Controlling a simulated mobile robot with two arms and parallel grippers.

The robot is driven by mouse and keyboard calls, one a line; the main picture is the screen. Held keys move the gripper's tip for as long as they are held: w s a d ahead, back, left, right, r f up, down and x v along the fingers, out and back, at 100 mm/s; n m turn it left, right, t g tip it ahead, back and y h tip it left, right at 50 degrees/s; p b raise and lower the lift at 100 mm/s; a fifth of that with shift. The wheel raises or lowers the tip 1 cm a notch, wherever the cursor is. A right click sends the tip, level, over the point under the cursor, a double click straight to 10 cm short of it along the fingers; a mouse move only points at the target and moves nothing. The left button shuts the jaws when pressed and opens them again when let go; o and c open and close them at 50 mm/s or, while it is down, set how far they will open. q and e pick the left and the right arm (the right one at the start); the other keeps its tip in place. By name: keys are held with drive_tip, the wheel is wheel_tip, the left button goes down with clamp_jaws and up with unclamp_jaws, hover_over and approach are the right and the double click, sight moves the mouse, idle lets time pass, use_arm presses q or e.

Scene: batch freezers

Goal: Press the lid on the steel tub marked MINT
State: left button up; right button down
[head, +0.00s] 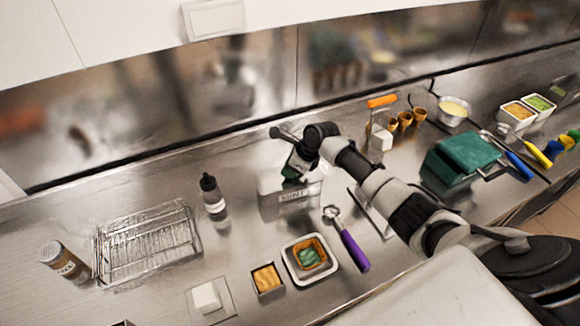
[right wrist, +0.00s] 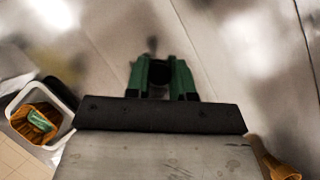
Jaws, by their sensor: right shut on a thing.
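The steel tub marked MINT (head: 292,203) stands upright on the counter at mid picture in the head view, its label facing me. My right gripper (head: 291,176) points down at the tub's top. Its green fingers also show in the right wrist view (right wrist: 163,77), close together around a small dark part. This looks like the grip of the lid (head: 268,184), whose pale edge shows at the tub's top. The fingers hide much of the lid, and I cannot tell whether it sits flush. My left gripper is not in view.
A dark-capped bottle (head: 213,196) and a wire rack (head: 147,243) stand left of the tub. A white tray with an orange-rimmed container (head: 293,270) and a purple-handled scoop (head: 353,249) lie in front.

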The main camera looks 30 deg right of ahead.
drive_tip(key=shift+c, duration=2.1)
unclamp_jaws()
wheel_tip(320, 180, up, 2)
drive_tip(key=shift+r+p, duration=0.25)
drive_tip(key=shift+p, duration=1)
drive_tip(key=shift+r, duration=2.25)
clamp_jaws()
